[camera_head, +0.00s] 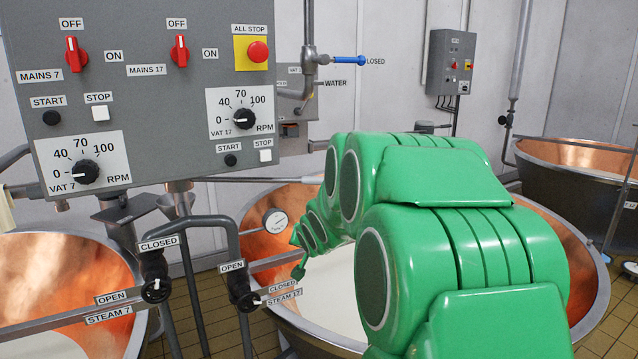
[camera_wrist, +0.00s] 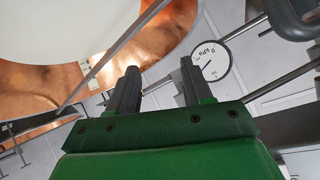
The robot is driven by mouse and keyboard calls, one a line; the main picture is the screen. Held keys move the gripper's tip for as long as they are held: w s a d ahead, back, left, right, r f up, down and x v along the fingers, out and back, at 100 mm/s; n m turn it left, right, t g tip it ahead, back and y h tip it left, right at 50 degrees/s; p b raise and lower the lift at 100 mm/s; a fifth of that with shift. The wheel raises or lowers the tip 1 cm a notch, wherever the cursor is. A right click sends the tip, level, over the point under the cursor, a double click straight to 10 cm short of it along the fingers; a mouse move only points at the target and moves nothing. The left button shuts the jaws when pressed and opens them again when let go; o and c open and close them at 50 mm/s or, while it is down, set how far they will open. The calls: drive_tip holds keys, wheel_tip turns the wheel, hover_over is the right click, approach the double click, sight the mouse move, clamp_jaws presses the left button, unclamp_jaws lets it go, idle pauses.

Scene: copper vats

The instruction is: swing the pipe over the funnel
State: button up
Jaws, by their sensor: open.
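A grey bent pipe (camera_head: 297,88) hangs at the back wall, below a valve with a blue lever (camera_head: 347,61). Its short outlet end points left, behind the control panel's right edge. A small grey funnel-shaped piece (camera_head: 177,203) sits under the panel, left of the pipe; I cannot tell for sure that it is the funnel. My gripper (camera_wrist: 160,72) is open and empty in the wrist view, with two dark fingers apart. In the head view my green arm reaches over the right vat, and the gripper is mostly hidden. Neither pipe nor funnel is clear in the wrist view.
The control panel (camera_head: 140,90) fills the upper left. Steam pipes with black valve knobs (camera_head: 243,296) stand in front of the vats. A dial gauge (camera_head: 276,221) is close to my gripper. Copper vats stand left (camera_head: 85,262), centre (camera_head: 545,225) and far right (camera_head: 575,155).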

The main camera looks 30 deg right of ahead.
drive_tip(key=w+d+r+m+t, duration=0.1)
drive_tip(key=w+d+r+t, duration=0.25)
drive_tip(key=w+d, duration=0.35)
drive_tip(key=t+y, duration=0.8)
drive_tip(key=y, duration=0.2)
approach(319, 181)
drive_tip(key=w, duration=0.3)
drive_tip(key=shift+m+g, duration=0.25)
drive_tip(key=shift+m, duration=0.15)
drive_tip(key=shift+r+x, duration=0.2)
drive_tip(key=shift+x, duration=1.75)
drive_tip(key=shift+r+x, duration=0.2)
drive_tip(key=shift+x, duration=1.8)
drive_tip(key=shift+s, duration=0.2)
clamp_jaws()
